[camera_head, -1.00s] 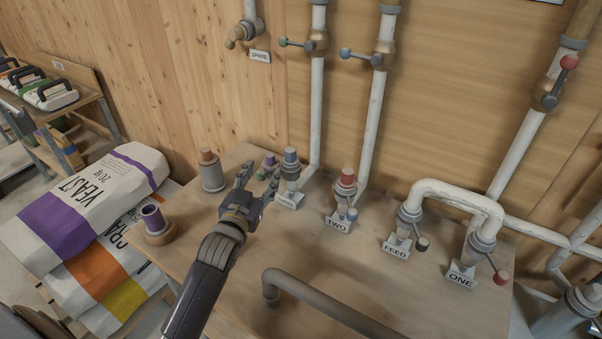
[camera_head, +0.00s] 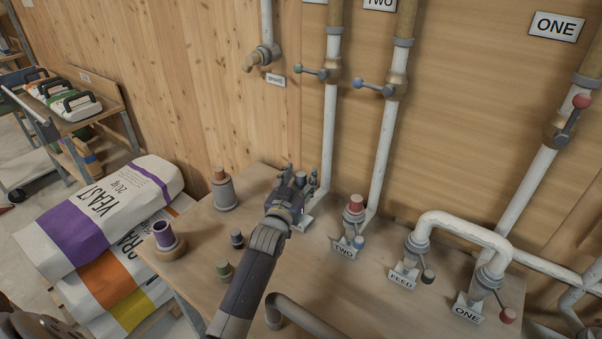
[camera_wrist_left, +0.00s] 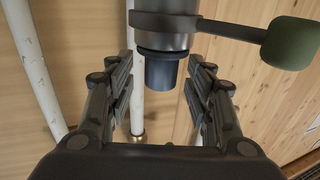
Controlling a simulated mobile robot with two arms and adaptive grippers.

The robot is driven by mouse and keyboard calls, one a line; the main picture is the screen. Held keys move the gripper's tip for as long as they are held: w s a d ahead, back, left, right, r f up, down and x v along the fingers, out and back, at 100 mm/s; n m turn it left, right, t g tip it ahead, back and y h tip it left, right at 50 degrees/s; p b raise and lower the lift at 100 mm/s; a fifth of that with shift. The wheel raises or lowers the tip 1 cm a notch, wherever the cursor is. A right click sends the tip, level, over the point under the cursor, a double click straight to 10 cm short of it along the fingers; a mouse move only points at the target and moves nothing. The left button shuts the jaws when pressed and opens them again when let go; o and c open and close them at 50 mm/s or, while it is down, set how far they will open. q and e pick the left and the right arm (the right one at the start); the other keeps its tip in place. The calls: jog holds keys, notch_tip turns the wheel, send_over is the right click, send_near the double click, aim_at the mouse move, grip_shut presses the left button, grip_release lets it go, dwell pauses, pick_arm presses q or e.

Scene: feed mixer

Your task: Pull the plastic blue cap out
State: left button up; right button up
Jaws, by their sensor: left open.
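The dark blue cap (camera_wrist_left: 162,70) sits in the end of a grey pipe fitting (camera_wrist_left: 163,28) in the left wrist view. My left gripper (camera_wrist_left: 160,85) is open, with one finger on each side of the cap and visible gaps between them. In the head view my left gripper (camera_head: 299,173) is at the leftmost standing fitting on the table and covers most of it. I cannot make out the cap clearly there. My right gripper is not in view.
A green-ended valve handle (camera_wrist_left: 290,43) sticks out beside the fitting. A red-topped fitting (camera_head: 354,205) stands to the right, then white pipes. A grey bottle-shaped part (camera_head: 224,192), a purple-lined socket (camera_head: 166,240) and small loose plugs (camera_head: 237,238) stand to the left.

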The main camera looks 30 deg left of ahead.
pick_arm(q)
jog(key=shift+w+a, duration=0.15)
jog(key=shift+w, duration=0.45)
jog(key=shift+c, duration=0.6)
jog(key=shift+r, duration=0.1)
grip_shut()
